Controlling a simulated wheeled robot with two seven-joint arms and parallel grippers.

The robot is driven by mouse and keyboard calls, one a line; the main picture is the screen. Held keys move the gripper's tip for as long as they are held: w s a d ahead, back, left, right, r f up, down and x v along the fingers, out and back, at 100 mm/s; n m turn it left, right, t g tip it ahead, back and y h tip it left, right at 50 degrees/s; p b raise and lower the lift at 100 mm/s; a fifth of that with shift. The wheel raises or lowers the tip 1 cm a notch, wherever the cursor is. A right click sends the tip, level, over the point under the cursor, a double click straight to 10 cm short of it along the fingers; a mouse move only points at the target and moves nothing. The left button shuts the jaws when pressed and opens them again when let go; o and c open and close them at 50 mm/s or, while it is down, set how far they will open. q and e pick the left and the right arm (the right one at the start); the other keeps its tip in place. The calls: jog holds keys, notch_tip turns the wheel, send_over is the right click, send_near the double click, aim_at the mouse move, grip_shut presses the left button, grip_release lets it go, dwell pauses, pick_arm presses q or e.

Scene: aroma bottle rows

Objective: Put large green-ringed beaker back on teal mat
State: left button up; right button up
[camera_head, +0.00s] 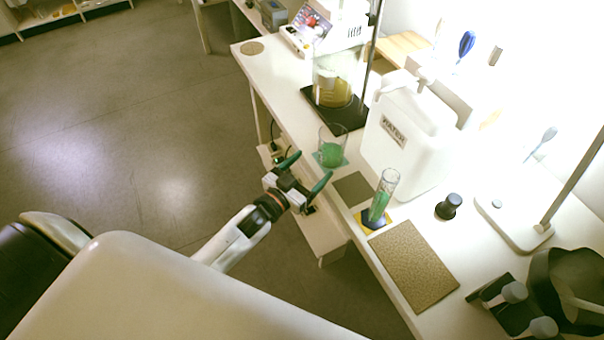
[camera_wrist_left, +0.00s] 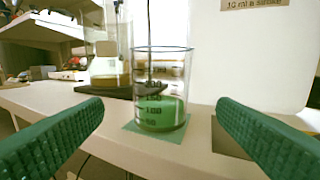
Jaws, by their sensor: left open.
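A clear beaker (camera_head: 333,146) with graduation marks and green liquid in its lower part stands upright on the teal mat (camera_head: 342,164), near the table's front edge. In the left wrist view the beaker (camera_wrist_left: 161,90) is in the middle, and the teal mat (camera_wrist_left: 172,137) shows around its base. My left gripper (camera_head: 306,172) is open and empty, in front of the table edge. Its green fingers (camera_wrist_left: 160,125) lie to either side of the beaker in the picture, nearer the camera and apart from it. My right gripper is not in view.
A white water tank (camera_head: 408,135) stands right behind the beaker. A glass vessel with yellow liquid (camera_head: 333,85) stands on a black base behind left. A bare grey mat (camera_head: 354,189) lies between.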

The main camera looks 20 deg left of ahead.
pick_arm(q)
jog(key=v, duration=0.2)
jog(key=shift+s+a, duration=0.1)
jog(key=shift+s, duration=0.3)
jog(key=s+a+f+g+y, duration=0.1)
jog(key=s+f+g, duration=0.3)
jog(key=f, duration=0.7)
jog(key=s+a+f+n+g+y, duration=0.1)
jog(key=s+f+g+y, duration=0.1)
jog(key=s+f, duration=0.7)
jog(key=s+a+f+g+y, duration=0.1)
jog(key=s+f+g, duration=0.2)
jog(key=f, duration=0.9)
jog(key=s+f+g, duration=0.3)
jog(key=s+f, duration=0.2)
jog(key=s, duration=0.6)
jog(key=s+f+g, duration=0.4)
jog(key=s+f, duration=0.2)
jog(key=s, duration=0.6)
jog(key=shift+s+f+y, duration=0.2)
jog(key=shift+s+y, duration=0.1)
jog(key=shift+s, duration=0.05)
jog(key=shift+a, duration=0.1)
